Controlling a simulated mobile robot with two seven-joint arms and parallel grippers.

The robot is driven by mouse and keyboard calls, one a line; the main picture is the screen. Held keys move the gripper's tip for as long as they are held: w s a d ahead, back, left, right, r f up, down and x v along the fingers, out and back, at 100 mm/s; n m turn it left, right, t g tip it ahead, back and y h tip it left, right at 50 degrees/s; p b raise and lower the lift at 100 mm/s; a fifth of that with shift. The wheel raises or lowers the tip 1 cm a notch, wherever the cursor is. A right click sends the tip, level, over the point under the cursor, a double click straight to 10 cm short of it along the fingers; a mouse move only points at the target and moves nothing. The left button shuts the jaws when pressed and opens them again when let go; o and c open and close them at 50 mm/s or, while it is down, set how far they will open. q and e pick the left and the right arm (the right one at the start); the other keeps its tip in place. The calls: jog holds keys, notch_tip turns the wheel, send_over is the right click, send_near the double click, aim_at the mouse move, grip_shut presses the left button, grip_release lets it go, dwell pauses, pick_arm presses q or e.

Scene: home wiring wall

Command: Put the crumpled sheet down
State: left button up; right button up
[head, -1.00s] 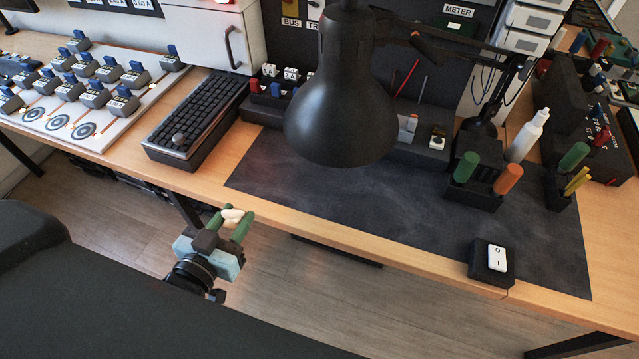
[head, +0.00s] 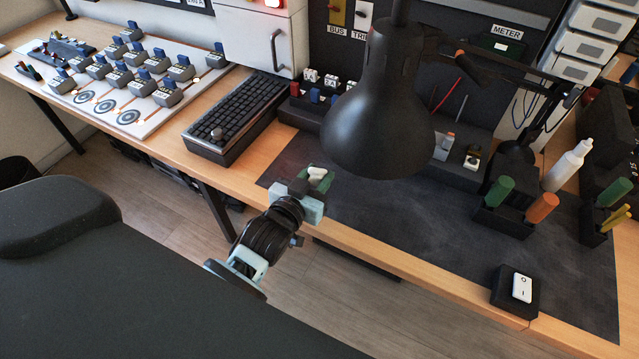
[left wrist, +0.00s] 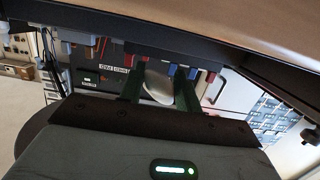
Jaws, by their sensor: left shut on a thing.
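The crumpled sheet (head: 317,173) is a small white lump between the green fingers of my left gripper (head: 314,180). The gripper is shut on it, over the front left edge of the dark bench mat (head: 375,215) in the head view. I cannot tell how high it is above the mat. In the left wrist view the pale sheet (left wrist: 158,82) sits between the two dark green fingers (left wrist: 158,92), partly hidden by the gripper body. My right gripper is not in view.
A black lamp head (head: 378,120) hangs over the mat, right of my left gripper. A black keyboard (head: 236,118) lies to the left. A white switch on a black block (head: 515,290) stands at the front right. The mat's middle is mostly clear.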

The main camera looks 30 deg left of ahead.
pick_arm(q)
jog(key=shift+w+d, duration=0.15)
jog(key=shift+w, duration=0.25)
jog(key=shift+f, duration=1.75)
jog(key=shift+f+b, duration=0.15)
jog(key=shift+b, duration=0.2)
jog(key=o, duration=0.9)
jog(key=shift+r, duration=0.2)
jog(key=s, duration=0.4)
jog(key=s+r, duration=0.1)
jog(key=s, duration=0.7)
jog(key=shift+a+r, duration=0.25)
jog(key=shift+r, duration=0.1)
